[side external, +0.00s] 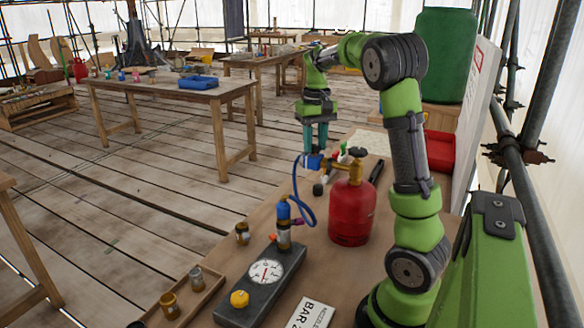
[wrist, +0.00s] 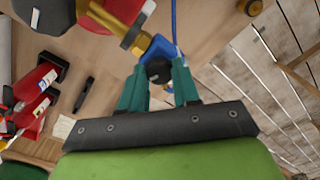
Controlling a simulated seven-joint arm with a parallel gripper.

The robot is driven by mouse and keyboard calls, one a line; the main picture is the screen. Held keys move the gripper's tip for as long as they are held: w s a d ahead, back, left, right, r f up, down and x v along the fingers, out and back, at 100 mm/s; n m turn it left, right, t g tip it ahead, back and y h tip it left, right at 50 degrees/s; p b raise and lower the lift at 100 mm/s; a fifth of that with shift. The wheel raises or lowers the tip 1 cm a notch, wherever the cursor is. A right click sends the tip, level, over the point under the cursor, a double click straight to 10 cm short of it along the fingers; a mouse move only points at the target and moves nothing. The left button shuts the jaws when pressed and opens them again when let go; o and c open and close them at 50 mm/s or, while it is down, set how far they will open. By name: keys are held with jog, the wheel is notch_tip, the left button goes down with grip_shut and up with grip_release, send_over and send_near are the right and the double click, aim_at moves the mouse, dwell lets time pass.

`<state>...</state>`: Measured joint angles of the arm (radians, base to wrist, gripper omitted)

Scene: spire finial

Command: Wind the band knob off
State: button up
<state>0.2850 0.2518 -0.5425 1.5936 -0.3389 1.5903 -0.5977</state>
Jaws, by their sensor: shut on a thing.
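The band knob looks to be the black knob (wrist: 158,70) on the blue regulator (wrist: 151,47) in the wrist view. My gripper (wrist: 158,76) has its two teal fingers shut on this knob, one on each side. In the side view, my gripper (side external: 315,144) points down over the blue regulator (side external: 313,161), and its fingers hide the knob. The regulator sits at the left of the brass valve (side external: 341,166) on the red gas bottle (side external: 350,210). I cannot tell whether the knob has turned.
A blue hose (side external: 298,195) loops from the regulator to a blue-topped fitting (side external: 283,222) on a dark gauge block (side external: 262,275) with a yellow knob (side external: 239,299). Small brass cups stand at the bench's left. Red extinguishers (wrist: 32,88) lie left in the wrist view.

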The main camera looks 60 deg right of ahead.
jog(key=m, duration=0.4)
jog(key=shift+m, duration=0.3)
jog(key=m, duration=0.3)
jog(key=shift+m, duration=0.4)
jog(key=m, duration=1)
jog(key=shift+m, duration=0.4)
jog(key=m, duration=0.8)
jog(key=shift+m, duration=1.7)
